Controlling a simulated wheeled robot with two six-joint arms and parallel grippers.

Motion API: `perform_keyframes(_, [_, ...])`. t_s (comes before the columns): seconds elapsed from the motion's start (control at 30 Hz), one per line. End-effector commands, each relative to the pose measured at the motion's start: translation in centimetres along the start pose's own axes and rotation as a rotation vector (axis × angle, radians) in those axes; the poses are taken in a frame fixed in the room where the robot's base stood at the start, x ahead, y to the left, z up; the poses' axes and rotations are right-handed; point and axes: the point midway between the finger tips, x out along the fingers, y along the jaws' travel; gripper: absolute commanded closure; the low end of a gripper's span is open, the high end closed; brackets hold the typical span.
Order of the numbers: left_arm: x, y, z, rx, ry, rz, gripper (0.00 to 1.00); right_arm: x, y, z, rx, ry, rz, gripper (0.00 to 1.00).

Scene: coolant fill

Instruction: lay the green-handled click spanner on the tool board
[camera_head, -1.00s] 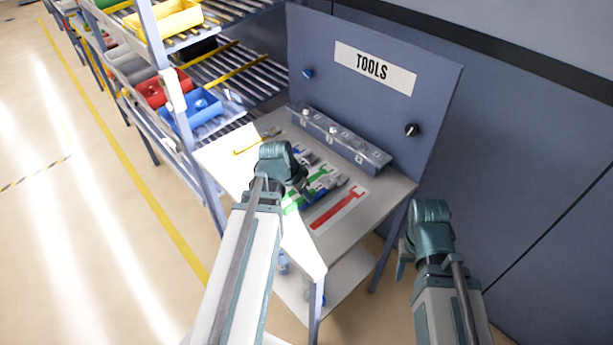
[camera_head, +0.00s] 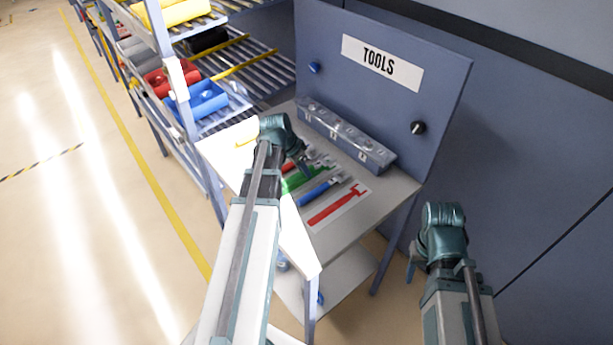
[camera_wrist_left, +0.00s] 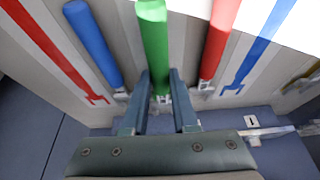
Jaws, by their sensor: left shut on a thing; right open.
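The green-handled click spanner (camera_head: 296,182) is at the tool board (camera_head: 352,212) on the bench top, among other spanners. In the left wrist view its green handle (camera_wrist_left: 153,40) runs up from between my two fingers. My left gripper (camera_head: 306,172) is shut on this spanner near its head; the fingers (camera_wrist_left: 160,95) also show in the left wrist view. I cannot tell whether the spanner touches the board. My right gripper (camera_head: 412,265) is open, right of the bench and away from the tools.
A blue-handled spanner (camera_wrist_left: 95,45) and a red-handled one (camera_wrist_left: 217,45) lie close on either side. A bare red outline (camera_head: 335,207) is at the board's right.

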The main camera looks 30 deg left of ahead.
Motion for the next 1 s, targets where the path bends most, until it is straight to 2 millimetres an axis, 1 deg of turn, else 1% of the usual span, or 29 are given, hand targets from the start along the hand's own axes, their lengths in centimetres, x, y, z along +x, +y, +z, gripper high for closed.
perform_keyframes(0.03, [1.11,-0.29,0.83,-0.002,0.0,0.0,1.0,1.34,-0.12,-0.08,0.0,0.0,0.0,0.5])
perform_keyframes(0.1, [1.58,-0.63,1.46,-0.002,0.0,0.0,1.0,2.0,-0.18,-0.12,0.0,0.0,0.0,0.5])
perform_keyframes(0.17, [1.65,-0.78,1.69,-0.001,0.0,0.0,1.0,2.17,-0.2,-0.13,0.0,0.0,0.0,0.5])
perform_keyframes(0.37, [1.37,-0.79,1.6,0.0,0.0,0.0,1.0,1.87,-0.18,-0.11,0.0,0.0,0.0,0.5])
perform_keyframes(0.53, [1.79,-0.78,1.76,0.0,0.0,0.0,1.0,2.31,-0.22,-0.14,0.0,0.0,0.0,0.5])
perform_keyframes(0.57, [1.77,-0.78,1.75,0.0,0.0,0.0,0.71,2.29,-0.21,-0.14,0.0,0.0,0.0,0.5])
perform_keyframes(0.7, [1.67,-0.78,1.7,0.0,0.0,0.0,0.46,2.18,-0.2,-0.13,0.0,0.0,0.0,0.5])
perform_keyframes(0.73, [1.67,-0.78,1.7,0.0,0.0,0.0,0.43,2.18,-0.2,-0.13,0.0,0.0,0.0,0.5])
perform_keyframes(1.0, [1.68,-0.73,1.7,0.0,-0.001,0.001,0.43,2.18,-0.2,-0.13,0.0,0.0,0.0,0.5])
